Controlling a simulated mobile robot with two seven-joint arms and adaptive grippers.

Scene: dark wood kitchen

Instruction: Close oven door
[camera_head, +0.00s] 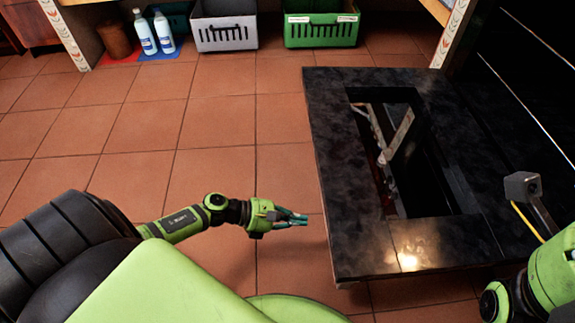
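The oven door (330,180) is a black, marbled panel with a rectangular window (408,155). It lies lowered and open over the tiled floor, and its right side meets the dark oven front. My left gripper (291,217) is to the left of the door, apart from its left edge, with its fingers pointing right towards it. The fingers lie close together in this view, so I cannot tell whether they are open or shut; nothing shows between them.
A grey block on a bar (522,186) stands right of the door. A green crate (320,30), a grey crate (224,32), bottles (163,32) and a brown pot (114,38) stand at the back. The tiled floor (215,120) left of the door is clear.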

